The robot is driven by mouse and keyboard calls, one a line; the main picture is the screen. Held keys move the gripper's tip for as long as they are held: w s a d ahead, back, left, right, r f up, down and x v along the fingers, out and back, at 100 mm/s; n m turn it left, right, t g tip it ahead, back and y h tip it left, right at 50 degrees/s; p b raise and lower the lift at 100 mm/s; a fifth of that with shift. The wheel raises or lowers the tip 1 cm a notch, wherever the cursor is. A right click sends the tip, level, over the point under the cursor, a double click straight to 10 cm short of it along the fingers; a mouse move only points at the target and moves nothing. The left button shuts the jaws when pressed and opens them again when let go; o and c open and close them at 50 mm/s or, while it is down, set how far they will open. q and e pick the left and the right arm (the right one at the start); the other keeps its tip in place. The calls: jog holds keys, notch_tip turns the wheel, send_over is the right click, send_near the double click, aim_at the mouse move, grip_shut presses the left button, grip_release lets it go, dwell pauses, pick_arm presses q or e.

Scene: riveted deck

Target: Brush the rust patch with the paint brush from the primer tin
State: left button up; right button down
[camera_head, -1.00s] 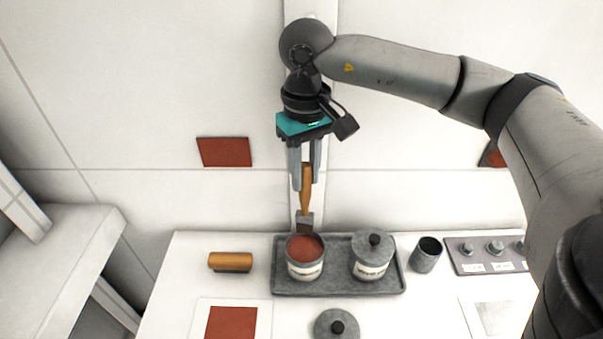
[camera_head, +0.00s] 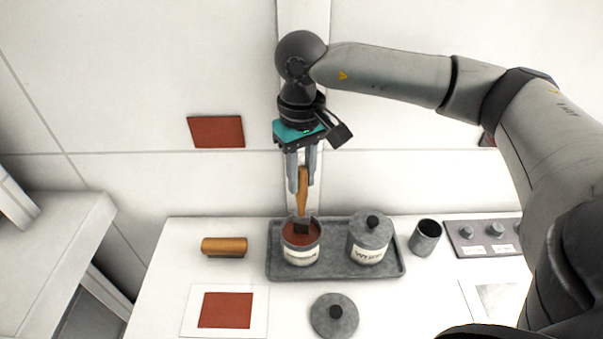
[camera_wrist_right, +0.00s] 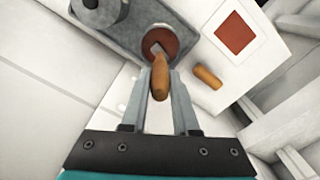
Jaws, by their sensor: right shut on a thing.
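My right gripper (camera_head: 301,184) is shut on the wooden handle of the paint brush (camera_head: 302,203), which hangs bristles down. The dark brush tip is within the mouth of the open primer tin (camera_head: 300,257), at the red-brown primer; I cannot tell how deep. The brush also shows in the right wrist view (camera_wrist_right: 159,80), over the tin's red surface (camera_wrist_right: 161,41). A red-brown square (camera_head: 226,310) lies on a white sheet at the front left of the table. Another red-brown patch (camera_head: 216,132) is on the wall. Which one is the rust patch I cannot tell. My left gripper is out of view.
A lidded tin (camera_head: 369,243) shares the grey tray (camera_head: 335,272). A loose lid (camera_head: 334,316) lies in front. A wooden-handled block (camera_head: 224,246) is left of the tray. A dark cup (camera_head: 426,238) and a knob panel (camera_head: 482,239) stand right.

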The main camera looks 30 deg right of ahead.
jog(key=shift+f+b, duration=0.5)
jog(key=shift+f, duration=0.05)
dwell(0.7)
jog(key=shift+s+f, duration=0.1)
dwell(1.5)
jog(key=shift+r+p, duration=1.85)
jog(key=shift+r, duration=1.8)
jog(key=shift+f, duration=0.1)
